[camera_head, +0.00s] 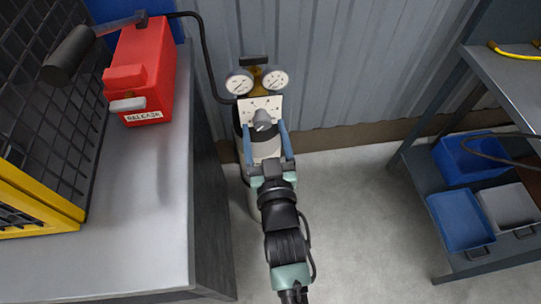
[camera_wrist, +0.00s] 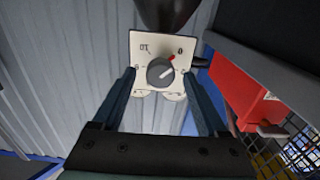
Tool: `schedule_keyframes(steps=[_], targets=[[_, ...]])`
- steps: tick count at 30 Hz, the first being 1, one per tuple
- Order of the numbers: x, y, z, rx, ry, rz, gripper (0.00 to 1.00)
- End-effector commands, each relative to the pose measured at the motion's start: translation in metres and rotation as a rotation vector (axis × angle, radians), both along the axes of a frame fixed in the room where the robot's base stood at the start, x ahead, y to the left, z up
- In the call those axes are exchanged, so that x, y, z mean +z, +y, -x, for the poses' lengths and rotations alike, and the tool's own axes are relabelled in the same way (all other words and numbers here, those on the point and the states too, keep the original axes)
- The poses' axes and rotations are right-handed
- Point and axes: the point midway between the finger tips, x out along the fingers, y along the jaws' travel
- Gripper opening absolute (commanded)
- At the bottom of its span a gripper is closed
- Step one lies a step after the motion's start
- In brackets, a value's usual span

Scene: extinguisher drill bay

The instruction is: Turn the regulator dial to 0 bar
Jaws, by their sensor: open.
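The regulator dial is a dark grey round knob (camera_wrist: 160,72) on a white square plate (camera_wrist: 137,42) with printed numbers. In the wrist view the plate appears upside down, with 10 at upper left and 0 at upper right. A pale line on the knob points up and right, and a red mark sits near the 0; the exact reading is too small to tell. In the head view the knob (camera_head: 262,117) is partly hidden on its plate (camera_head: 274,102). My gripper (camera_head: 265,131) is open, its two blue fingers on either side of the knob, with visible gaps.
Two round gauges (camera_head: 239,82) (camera_head: 275,79) sit above the plate on a cylinder against the corrugated wall. A grey bench (camera_head: 150,190) with a red box (camera_head: 147,75) stands left. A shelf with blue bins (camera_head: 461,220) stands right. A black hose (camera_head: 206,55) runs from the bench.

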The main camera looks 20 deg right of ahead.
Motion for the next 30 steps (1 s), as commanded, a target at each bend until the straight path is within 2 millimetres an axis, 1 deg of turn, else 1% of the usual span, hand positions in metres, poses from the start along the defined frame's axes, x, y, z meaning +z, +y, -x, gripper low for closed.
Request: schedule_keyframes(steps=[1,9,15,18,21,24,30], targets=[[-0.001,0.001,0.009,-0.003,0.003,-0.001,0.76],[-0.001,0.017,0.059,-0.002,0.005,-0.003,0.76],[0.000,0.026,0.090,-0.001,0.004,-0.002,0.76],[-0.001,0.029,0.100,-0.001,0.004,-0.002,0.76],[0.000,0.031,0.106,0.000,0.002,-0.002,0.76],[0.000,0.032,0.110,0.000,0.002,-0.002,0.76],[0.000,0.032,0.110,0.000,0.001,-0.001,0.76]])
